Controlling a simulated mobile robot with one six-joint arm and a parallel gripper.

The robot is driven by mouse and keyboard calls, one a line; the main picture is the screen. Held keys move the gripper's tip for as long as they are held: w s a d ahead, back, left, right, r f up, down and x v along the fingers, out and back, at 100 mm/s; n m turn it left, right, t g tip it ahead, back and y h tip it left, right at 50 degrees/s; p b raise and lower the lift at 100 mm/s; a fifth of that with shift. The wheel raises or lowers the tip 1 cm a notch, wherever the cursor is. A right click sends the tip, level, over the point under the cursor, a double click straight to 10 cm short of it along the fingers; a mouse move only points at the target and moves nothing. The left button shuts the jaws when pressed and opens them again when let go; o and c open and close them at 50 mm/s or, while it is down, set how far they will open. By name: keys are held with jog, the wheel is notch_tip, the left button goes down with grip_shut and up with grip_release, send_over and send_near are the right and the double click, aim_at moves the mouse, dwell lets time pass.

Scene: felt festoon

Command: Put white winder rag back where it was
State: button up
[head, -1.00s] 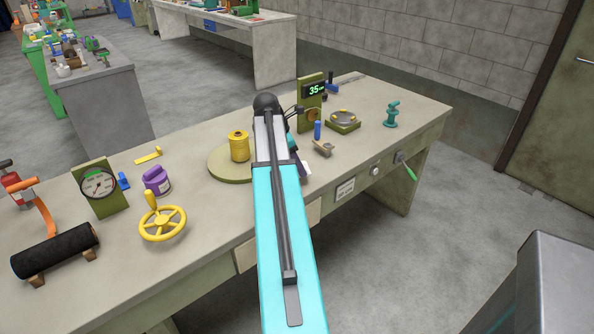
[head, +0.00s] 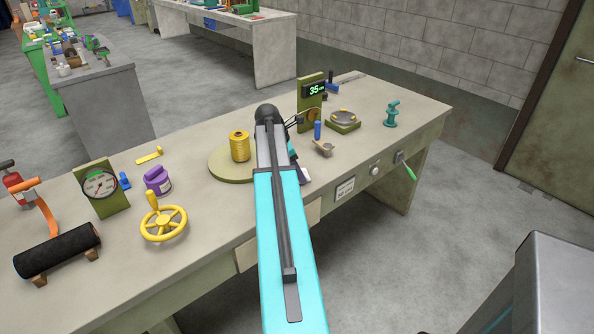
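I cannot make out the white winder rag with certainty. A small pale patch (head: 304,175) shows at the right edge of my arm, low on the bench; I cannot tell whether it is cloth or part of something else. My cyan arm reaches over the bench and covers the area beside the round olive turntable (head: 222,168). A yellow spool (head: 239,146) stands upright on that turntable.
On the bench (head: 219,211), a yellow handwheel (head: 163,224), purple canister (head: 158,180), dial gauge (head: 100,187) and black roller (head: 57,250) stand left. A display post reading 35 (head: 311,104), blue peg (head: 317,130), olive-based dish (head: 342,121) and teal stand (head: 392,114) stand right.

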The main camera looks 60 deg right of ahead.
jog(key=shift+f, duration=0.15)
jog(key=o, duration=1.1)
jog(key=shift+r, duration=0.2)
jog(key=b+v, duration=0.1)
jog(key=v, duration=1.1)
jog(key=shift+f, duration=0.1)
